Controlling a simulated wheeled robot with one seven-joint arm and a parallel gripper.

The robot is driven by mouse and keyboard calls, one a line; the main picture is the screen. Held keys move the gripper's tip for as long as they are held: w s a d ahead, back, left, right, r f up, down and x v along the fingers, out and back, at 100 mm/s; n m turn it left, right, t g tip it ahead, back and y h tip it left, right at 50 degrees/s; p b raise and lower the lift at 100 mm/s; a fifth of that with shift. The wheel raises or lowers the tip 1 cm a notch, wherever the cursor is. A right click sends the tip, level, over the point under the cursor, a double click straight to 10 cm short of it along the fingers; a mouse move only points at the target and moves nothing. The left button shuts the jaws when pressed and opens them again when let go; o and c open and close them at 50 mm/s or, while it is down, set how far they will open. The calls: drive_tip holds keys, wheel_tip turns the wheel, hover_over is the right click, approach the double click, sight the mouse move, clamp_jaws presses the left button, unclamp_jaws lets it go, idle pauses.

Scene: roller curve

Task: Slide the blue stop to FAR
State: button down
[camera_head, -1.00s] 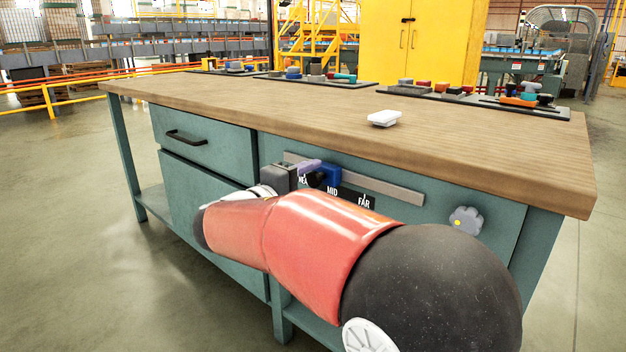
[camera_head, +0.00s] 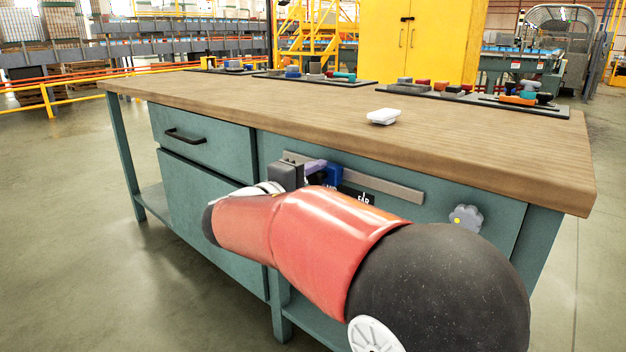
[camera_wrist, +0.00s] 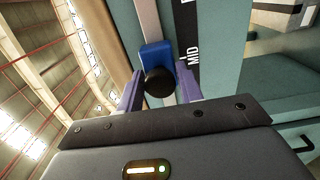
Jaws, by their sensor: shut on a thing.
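The blue stop (camera_head: 334,174) sits on a grey rail (camera_head: 400,192) on the front of the teal bench. In the wrist view the blue stop (camera_wrist: 155,52) has a dark round knob (camera_wrist: 159,82) facing me. My gripper (camera_wrist: 159,86) is shut on this knob, with a purple finger on each side. In the wrist view the stop is beside the MID label (camera_wrist: 193,51). In the head view my gripper (camera_head: 316,167) is partly hidden behind my wrist. The FAR label (camera_head: 363,197) shows to the right of the stop, just above my arm.
The rail is clear to the right of the stop. A drawer with a black handle (camera_head: 185,136) is at left. The wooden benchtop (camera_head: 260,100) overhangs above, with a white block (camera_head: 384,116) on it.

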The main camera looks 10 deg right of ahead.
drive_tip(key=s+d+b, duration=0.3)
drive_tip(key=s+d, duration=0.1)
drive_tip(key=s, duration=0.2)
drive_tip(key=shift+s+d+b, duration=0.2)
drive_tip(key=shift+d+b, duration=0.15)
drive_tip(key=shift+d, duration=0.05)
drive_tip(key=shift+f, duration=0.1)
drive_tip(key=c, duration=1.1)
unclamp_jaws()
drive_tip(key=shift+s, duration=0.1)
drive_tip(key=v, duration=0.7)
drive_tip(key=shift+s+a, duration=0.25)
drive_tip(key=shift+a, duration=0.05)
